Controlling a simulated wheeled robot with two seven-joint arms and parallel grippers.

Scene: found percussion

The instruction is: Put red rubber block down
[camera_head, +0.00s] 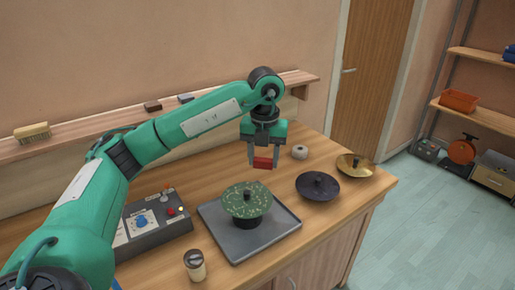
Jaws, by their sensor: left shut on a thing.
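My left gripper (264,160) is shut on the red rubber block (262,163). It holds the block with the fingers pointing down, over the back part of the wooden worktop (222,172). In the picture the block shows just above the green speckled disc (246,198); whether it touches the worktop I cannot tell. My right gripper is not in view.
A grey tray (282,226) bears the green disc on a dark base. A control box (155,224) and a small jar (194,266) stand left. A brush (33,132) lies on the ledge.

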